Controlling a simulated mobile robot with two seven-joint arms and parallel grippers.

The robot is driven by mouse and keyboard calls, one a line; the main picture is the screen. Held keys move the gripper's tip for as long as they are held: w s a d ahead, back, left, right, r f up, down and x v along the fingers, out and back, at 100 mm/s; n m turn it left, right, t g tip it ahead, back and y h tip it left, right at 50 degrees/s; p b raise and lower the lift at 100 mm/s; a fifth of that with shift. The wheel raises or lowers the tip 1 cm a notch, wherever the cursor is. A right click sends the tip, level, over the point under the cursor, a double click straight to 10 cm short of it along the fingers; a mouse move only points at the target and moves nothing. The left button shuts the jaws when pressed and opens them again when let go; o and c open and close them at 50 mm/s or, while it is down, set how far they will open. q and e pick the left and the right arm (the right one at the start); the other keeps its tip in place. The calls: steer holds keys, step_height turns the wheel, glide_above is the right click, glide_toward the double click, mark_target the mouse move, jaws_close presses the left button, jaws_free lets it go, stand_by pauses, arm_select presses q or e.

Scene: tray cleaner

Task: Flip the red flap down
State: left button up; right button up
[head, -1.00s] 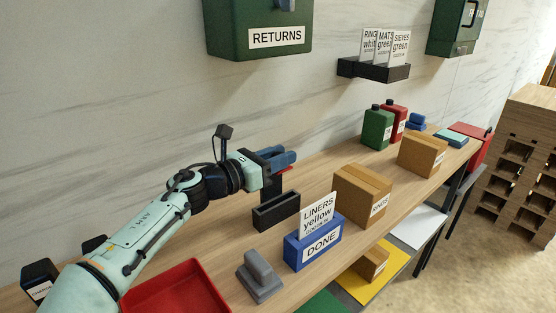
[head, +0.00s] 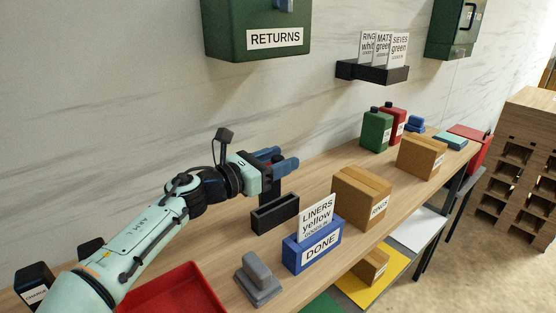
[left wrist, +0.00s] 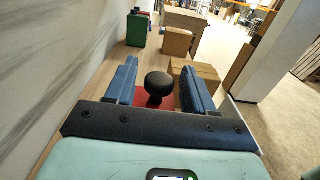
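The red flap (left wrist: 138,94) shows in the left wrist view as a red patch behind a round black knob (left wrist: 158,83). My left gripper (head: 280,160) is open, its blue fingers apart. In the left wrist view the left gripper (left wrist: 159,68) has the knob between its fingers, with gaps on both sides. In the head view the flap and knob are hidden by the gripper. A dark upright post stands below the gripper, behind a black open box (head: 275,214). I cannot tell whether any finger touches the flap. My right gripper is not in view.
A blue DONE box (head: 312,249) with a card, a grey block (head: 258,279) and a red tray (head: 172,294) stand in front. Cardboard boxes (head: 362,194) and bottles (head: 376,130) are to the right. The wall rises close behind; a green RETURNS box (head: 225,38) hangs above.

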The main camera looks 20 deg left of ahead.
arm_select(q)
steer(key=v, duration=1.3)
steer(key=shift+s+a+b, duration=0.15)
steer(key=shift+b, duration=0.3)
